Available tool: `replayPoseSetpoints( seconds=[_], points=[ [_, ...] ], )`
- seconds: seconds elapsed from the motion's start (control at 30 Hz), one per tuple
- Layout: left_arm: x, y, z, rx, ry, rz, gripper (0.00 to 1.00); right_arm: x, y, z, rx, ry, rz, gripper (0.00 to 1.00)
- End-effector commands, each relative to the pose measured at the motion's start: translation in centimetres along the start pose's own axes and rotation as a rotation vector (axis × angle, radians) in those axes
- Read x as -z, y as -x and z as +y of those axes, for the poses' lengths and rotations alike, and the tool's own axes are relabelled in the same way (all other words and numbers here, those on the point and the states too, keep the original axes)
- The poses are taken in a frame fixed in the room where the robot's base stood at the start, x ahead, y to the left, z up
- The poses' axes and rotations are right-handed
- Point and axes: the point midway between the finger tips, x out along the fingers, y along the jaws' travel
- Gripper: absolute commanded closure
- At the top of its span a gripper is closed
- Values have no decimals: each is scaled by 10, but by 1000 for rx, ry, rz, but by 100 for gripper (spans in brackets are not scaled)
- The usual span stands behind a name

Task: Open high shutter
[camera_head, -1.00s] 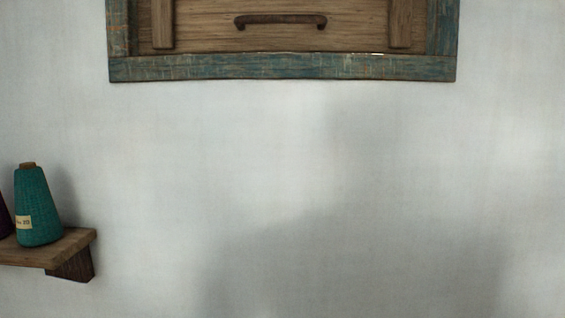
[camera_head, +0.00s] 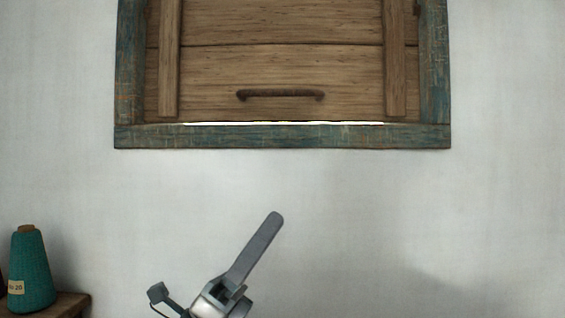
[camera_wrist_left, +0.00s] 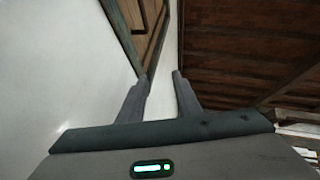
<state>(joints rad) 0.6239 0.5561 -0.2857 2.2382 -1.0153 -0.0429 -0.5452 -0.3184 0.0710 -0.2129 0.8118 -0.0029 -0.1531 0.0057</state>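The wooden shutter (camera_head: 270,68) fills a worn blue-green frame (camera_head: 270,137) high on the wall. Its dark, curved handle (camera_head: 280,95) runs sideways near the lower edge. A thin bright slit shows between the shutter's lower edge and the sill; the top is out of view. My left gripper (camera_head: 275,218) is below the frame, apart from the handle, pointing up. In the left wrist view its two fingers (camera_wrist_left: 160,78) are apart with nothing between them. The frame and shutter (camera_wrist_left: 142,30) show beyond the fingers there. My right gripper is not in view.
A teal thread cone (camera_head: 31,270) stands on a small wooden shelf (camera_head: 75,303) at the lower left. The white wall (camera_head: 400,220) around and below the frame is bare. The left wrist view shows a dark wooden ceiling (camera_wrist_left: 245,50) on the right.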

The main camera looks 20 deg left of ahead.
Motion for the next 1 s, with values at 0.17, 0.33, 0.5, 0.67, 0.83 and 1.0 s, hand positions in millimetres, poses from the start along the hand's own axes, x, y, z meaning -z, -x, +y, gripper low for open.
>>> replayPoseSetpoints(
  seconds=[0.17, 0.33, 0.5, 0.67, 0.83, 1.0],
  points=[
    [-1, -44, -56, 219, -397, 191, 69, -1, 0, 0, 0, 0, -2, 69],
    [1, -68, -83, 369, -792, 365, 69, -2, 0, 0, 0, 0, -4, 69],
    [-13, -85, -88, 453, -1196, 533, 69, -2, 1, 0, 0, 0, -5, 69],
    [-49, -98, -81, 460, -1569, 690, 69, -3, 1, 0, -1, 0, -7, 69],
    [-110, -108, -75, 386, -1915, 847, 69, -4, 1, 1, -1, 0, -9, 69],
    [-166, -110, -75, 279, -2133, 966, 69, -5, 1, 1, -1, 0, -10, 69]
  ],
)
